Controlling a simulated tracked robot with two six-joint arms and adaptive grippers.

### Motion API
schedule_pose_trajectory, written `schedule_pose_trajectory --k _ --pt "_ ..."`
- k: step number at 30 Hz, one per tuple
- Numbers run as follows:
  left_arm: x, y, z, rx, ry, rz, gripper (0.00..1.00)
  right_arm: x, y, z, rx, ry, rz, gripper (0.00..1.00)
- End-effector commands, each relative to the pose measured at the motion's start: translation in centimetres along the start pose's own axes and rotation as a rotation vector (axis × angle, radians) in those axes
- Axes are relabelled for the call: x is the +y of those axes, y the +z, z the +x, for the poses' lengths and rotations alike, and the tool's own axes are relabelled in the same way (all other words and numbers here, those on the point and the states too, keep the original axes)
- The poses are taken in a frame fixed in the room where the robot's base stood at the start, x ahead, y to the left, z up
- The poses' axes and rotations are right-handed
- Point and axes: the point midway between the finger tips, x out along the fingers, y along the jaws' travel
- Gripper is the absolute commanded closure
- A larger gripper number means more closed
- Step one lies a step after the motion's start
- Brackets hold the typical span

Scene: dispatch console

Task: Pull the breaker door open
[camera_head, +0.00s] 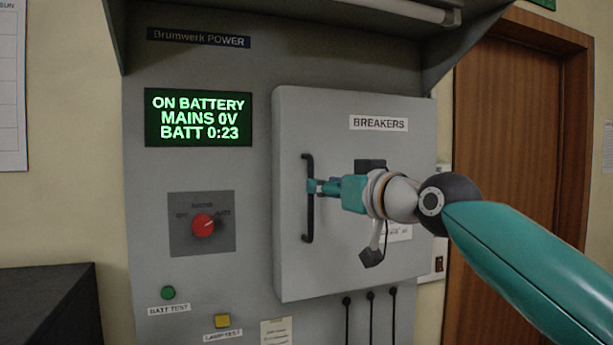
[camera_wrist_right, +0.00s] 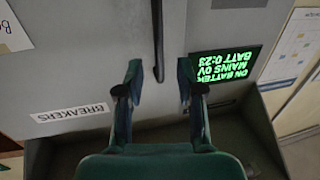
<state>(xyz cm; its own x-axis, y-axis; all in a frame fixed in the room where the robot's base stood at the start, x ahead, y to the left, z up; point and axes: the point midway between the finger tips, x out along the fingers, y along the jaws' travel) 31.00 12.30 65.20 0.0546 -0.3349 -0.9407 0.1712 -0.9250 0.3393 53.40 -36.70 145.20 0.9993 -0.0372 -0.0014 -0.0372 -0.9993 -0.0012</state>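The grey breaker door (camera_head: 350,270), labelled BREAKERS, is on the right of the console in the head view and appears shut. Its black upright bar handle (camera_head: 308,220) is near the door's left edge. My right gripper (camera_head: 317,186) is at the handle's middle, its arm coming from the right. In the right wrist view the two fingers of my right gripper (camera_wrist_right: 159,78) are spread apart, with the handle (camera_wrist_right: 158,35) showing between them and a gap on both sides. My left gripper is not in view.
A green-lit display (camera_head: 198,117) reads ON BATTERY, MAINS 0V, BATT 0:23. Below it are a red rotary knob (camera_head: 203,225), a green button (camera_head: 168,292) and a yellow button (camera_head: 222,320). Black cables (camera_head: 371,318) hang below the door. A brown wooden door (camera_head: 505,130) stands at right.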

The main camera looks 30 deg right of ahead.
Motion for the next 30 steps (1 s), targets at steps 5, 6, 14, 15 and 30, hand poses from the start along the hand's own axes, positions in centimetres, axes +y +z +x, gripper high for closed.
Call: schedule_pose_trajectory --k 5,6,14,15,30 --pt "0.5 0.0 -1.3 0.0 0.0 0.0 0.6 0.1 -0.2 3.4 -0.002 0.002 0.0 0.63" --pt "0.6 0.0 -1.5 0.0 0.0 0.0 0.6 0.1 -0.2 4.0 -0.002 0.002 0.001 0.63" --pt "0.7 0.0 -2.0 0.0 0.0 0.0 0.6 0.2 -0.1 5.9 0.001 0.004 0.001 0.63" --pt "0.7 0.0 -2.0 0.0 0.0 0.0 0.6 0.2 -0.1 6.0 0.001 0.004 0.001 0.63" --pt "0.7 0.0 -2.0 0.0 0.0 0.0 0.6 0.2 0.0 6.0 0.0 0.004 0.0 1.0"
